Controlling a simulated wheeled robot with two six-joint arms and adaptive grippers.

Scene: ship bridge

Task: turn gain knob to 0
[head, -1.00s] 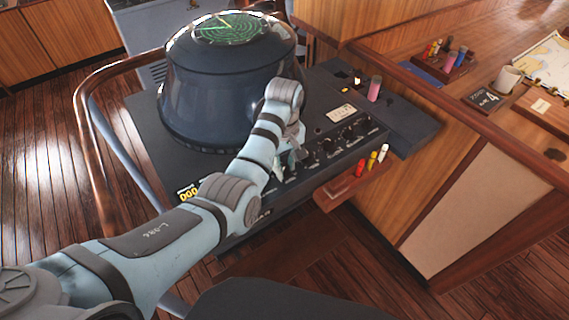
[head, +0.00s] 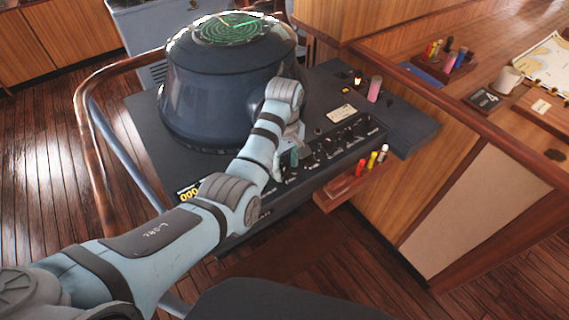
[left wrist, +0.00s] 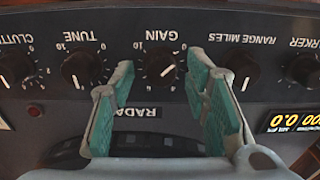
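The gain knob (left wrist: 161,68) is a dark round knob with a white pointer mark on the radar panel, under an upside-down GAIN label in the left wrist view. Its 0 is at the upper right of the dial and its 10 at the upper left. The white mark lies slanted on the knob's right half. My left gripper (left wrist: 161,63) is open, with one green-padded finger on each side of the knob and visible gaps between. In the head view my left gripper (head: 284,160) is at the panel, its fingers partly hidden by the arm. My right gripper is not visible.
The tune knob (left wrist: 80,68) and range miles knob (left wrist: 241,70) flank the gain knob closely. The radar dome (head: 228,90) rises behind the panel. A wooden holder with coloured markers (head: 350,187) sits at the panel's right front.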

